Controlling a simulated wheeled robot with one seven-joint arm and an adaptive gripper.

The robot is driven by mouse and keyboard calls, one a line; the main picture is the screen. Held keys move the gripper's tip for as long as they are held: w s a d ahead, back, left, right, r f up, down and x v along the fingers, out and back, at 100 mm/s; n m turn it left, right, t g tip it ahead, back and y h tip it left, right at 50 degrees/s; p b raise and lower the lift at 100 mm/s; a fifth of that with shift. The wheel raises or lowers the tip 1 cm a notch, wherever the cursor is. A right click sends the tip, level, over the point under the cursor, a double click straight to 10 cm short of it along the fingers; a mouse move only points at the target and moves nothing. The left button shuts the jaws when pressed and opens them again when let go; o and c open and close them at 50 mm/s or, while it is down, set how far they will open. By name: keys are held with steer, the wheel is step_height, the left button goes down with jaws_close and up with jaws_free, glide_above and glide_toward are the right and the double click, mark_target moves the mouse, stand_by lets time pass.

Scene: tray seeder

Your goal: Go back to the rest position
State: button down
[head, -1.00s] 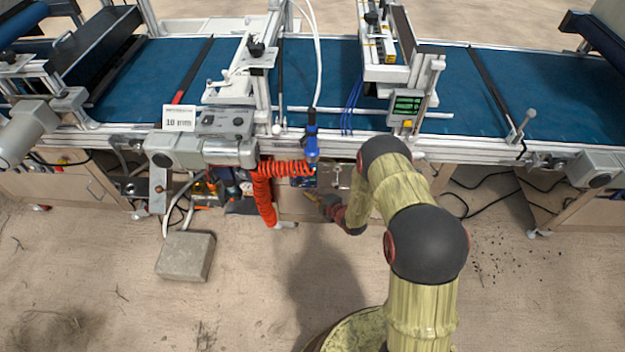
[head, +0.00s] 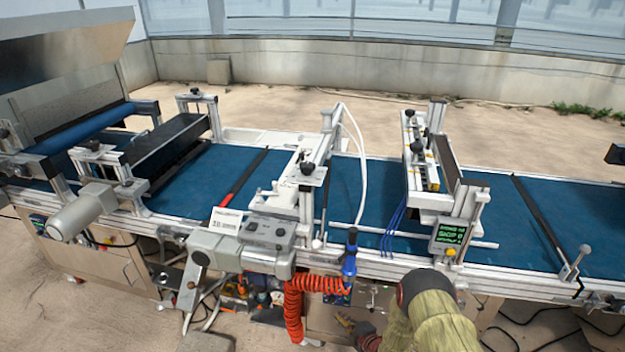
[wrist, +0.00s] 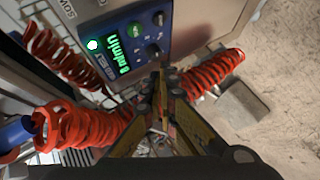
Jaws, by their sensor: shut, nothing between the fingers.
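My gripper (head: 346,321) is low in front of the tray seeder, at the bottom of the head view. My arm partly hides the space around it. In the wrist view my gripper (wrist: 161,82) has its fingers together with nothing between them. Beyond the fingertips is a blue control box (wrist: 128,48) with a lit green display and several knobs. The gap between the fingertips and the box cannot be judged. The box also shows in part in the head view (head: 338,297).
A red coiled hose (head: 293,305) hangs from the seeder's front beside my gripper; it also crosses the wrist view (wrist: 85,128). The blue conveyor belt (head: 205,184) runs across above. A grey block (wrist: 243,109) lies on the floor. Bare floor lies behind the seeder.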

steer(key=s+d+f+m+g+h, duration=0.25)
steer(key=s+f+m+g, duration=0.2)
steer(key=s+f, duration=0.4)
steer(key=s+d+r+m+g+h, duration=0.2)
steer(key=s+d+r+m+g, duration=0.2)
steer(key=s+d+m, duration=0.15)
steer(key=s+a+r+m+p, duration=0.1)
steer(key=s+r, duration=0.7)
steer(key=r, duration=1.1)
steer(key=s+a+r+m+t+p, duration=0.1)
steer(key=s+a+r+m, duration=0.2)
steer(key=s+r, duration=0.5)
steer(key=s+a+r+m+t, duration=0.1)
steer(key=s+r+m, duration=0.3)
steer(key=r, duration=2.7)
steer(key=s+a, duration=0.1)
steer(key=s, duration=0.3)
steer(key=shift+a+r+m+p, duration=0.15)
steer(key=shift+a+m+p, duration=0.15)
steer(key=shift+a+p, duration=0.1)
